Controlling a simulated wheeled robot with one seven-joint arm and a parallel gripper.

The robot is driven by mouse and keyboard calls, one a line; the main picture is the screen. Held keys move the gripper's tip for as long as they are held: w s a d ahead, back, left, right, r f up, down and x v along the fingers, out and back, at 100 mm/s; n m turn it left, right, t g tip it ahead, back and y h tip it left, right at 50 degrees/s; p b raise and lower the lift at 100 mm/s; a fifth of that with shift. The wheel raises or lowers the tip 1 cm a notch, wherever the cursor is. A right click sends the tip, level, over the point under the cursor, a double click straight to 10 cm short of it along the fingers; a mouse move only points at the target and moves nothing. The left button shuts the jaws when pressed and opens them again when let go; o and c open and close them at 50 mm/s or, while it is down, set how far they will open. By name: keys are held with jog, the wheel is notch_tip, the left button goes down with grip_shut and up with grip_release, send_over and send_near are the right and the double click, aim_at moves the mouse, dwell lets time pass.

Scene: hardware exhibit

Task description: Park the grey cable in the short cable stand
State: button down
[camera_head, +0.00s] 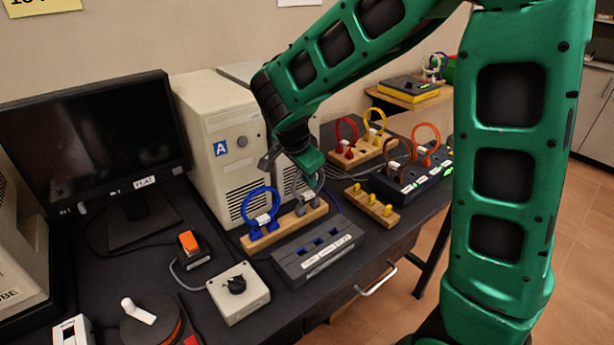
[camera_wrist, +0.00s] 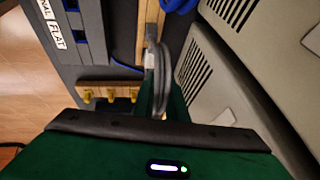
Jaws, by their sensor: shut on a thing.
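My gripper (camera_head: 302,168) is shut on the grey cable (camera_head: 309,194), a loop with grey plugs. The cable hangs by the right end of a wooden stand (camera_head: 288,226) that carries a blue cable (camera_head: 262,212). I cannot tell whether the grey plugs touch that stand. In the wrist view the grey cable (camera_wrist: 160,72) runs up from between my fingers towards the wooden stand's end (camera_wrist: 148,22). A shorter wooden stand (camera_head: 360,197) with yellow pegs stands to the right, without a cable; it also shows in the wrist view (camera_wrist: 98,84). My fingertips are partly hidden.
A dark grey socket box (camera_head: 318,258) with blue ports lies in front. A beige computer tower (camera_head: 222,150) stands close to the left of my gripper. Behind, another wooden stand (camera_head: 362,152) holds red and yellow cables. A dark box (camera_head: 410,178) bears brown and orange cables.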

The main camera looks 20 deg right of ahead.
dwell(0.4)
jog(key=c, duration=1.7)
grip_release()
jog(key=shift+o, duration=0.7)
jog(key=o, duration=0.5)
jog(key=shift+r, duration=0.1)
jog(key=shift+v, duration=3.7)
